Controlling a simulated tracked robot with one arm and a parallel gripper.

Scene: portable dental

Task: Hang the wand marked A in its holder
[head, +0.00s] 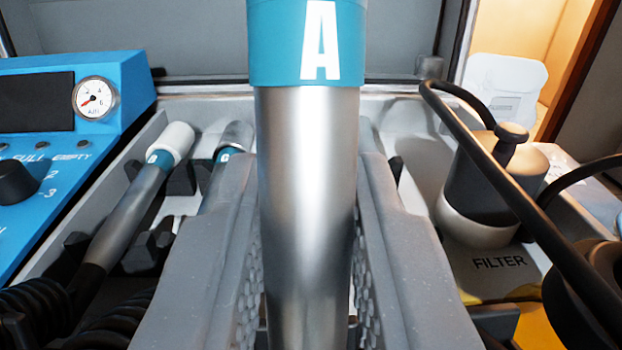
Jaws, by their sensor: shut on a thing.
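The wand marked A (305,200) is a silver metal cylinder with a teal band and a white letter A near its top. It stands nearly upright in the centre of the head view, close to the camera. My gripper (308,270) is shut on it, with one grey textured finger on each side. The wand's top end is cut off by the frame and its lower end is out of view. I cannot tell which holder is the one for A; the area straight behind the wand and fingers is hidden.
Two other wands with teal bands, one at left (128,210) and one (233,140) partly behind my left finger, lie in black holders in the grey case. A blue control panel (60,140) is far left. A filter canister (490,200) and black hose (520,225) are at right.

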